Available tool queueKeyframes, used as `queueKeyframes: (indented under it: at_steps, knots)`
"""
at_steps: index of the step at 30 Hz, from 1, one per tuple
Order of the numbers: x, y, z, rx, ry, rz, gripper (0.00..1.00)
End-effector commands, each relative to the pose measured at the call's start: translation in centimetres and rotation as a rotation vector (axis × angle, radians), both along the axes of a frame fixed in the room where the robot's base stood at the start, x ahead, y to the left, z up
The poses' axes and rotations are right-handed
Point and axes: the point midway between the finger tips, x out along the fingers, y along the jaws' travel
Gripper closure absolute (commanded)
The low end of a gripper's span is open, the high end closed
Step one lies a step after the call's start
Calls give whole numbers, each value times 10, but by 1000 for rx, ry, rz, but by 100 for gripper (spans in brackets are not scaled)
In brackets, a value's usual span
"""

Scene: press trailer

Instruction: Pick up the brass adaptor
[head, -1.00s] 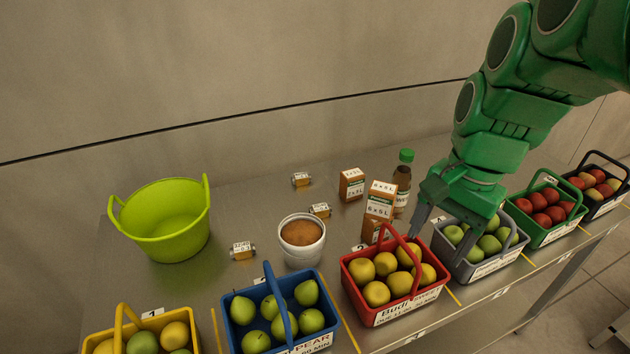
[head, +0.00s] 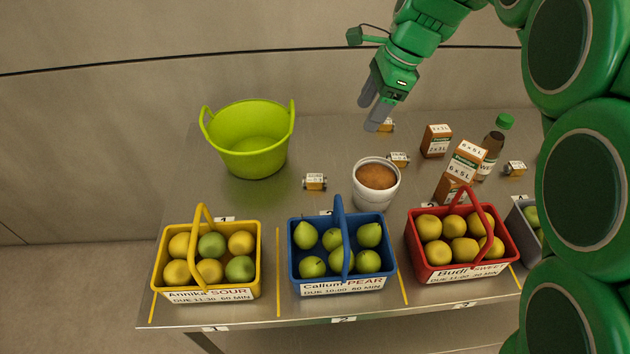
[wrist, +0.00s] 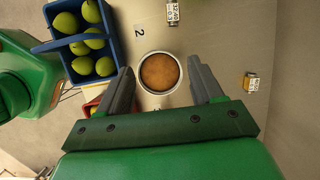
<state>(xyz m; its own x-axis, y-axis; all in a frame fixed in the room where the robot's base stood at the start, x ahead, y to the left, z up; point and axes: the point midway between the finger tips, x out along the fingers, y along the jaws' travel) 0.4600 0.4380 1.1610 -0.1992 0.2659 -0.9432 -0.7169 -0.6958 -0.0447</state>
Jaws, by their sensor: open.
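Several small brass-coloured fittings with white labels lie apart on the metal table. In the head view one is left of the white tub (head: 315,182), one is just behind the tub (head: 398,159), one is farther back (head: 386,125), partly behind my gripper, and one is at the right (head: 515,168). Their labels are too small to read, so I cannot tell which is the brass adaptor. My gripper (head: 371,112) is open and empty, raised over the back of the table. The wrist view shows two fittings, at the top (wrist: 172,13) and at the right (wrist: 250,83).
The white tub (head: 376,200) holds brown contents. Yellow (head: 160,270), blue (head: 294,262) and red (head: 412,250) fruit baskets line the front edge. A lime bucket (head: 250,165) stands back left; cartons (head: 436,142) and a bottle (head: 490,150) stand right. Table is clear around the left fitting.

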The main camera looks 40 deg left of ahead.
Motion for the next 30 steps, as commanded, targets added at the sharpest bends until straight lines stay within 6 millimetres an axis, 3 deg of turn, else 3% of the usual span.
queueKeyframes:
  at_steps: [6, 15, 20, 30]
  knots:
    - [-5, 38, -8, 6, 32, -36, 34]
    - [-12, 70, -13, 12, 61, -67, 34]
    - [-15, 81, -16, 12, 72, -79, 34]
    - [-15, 81, -54, 10, 75, -80, 34]
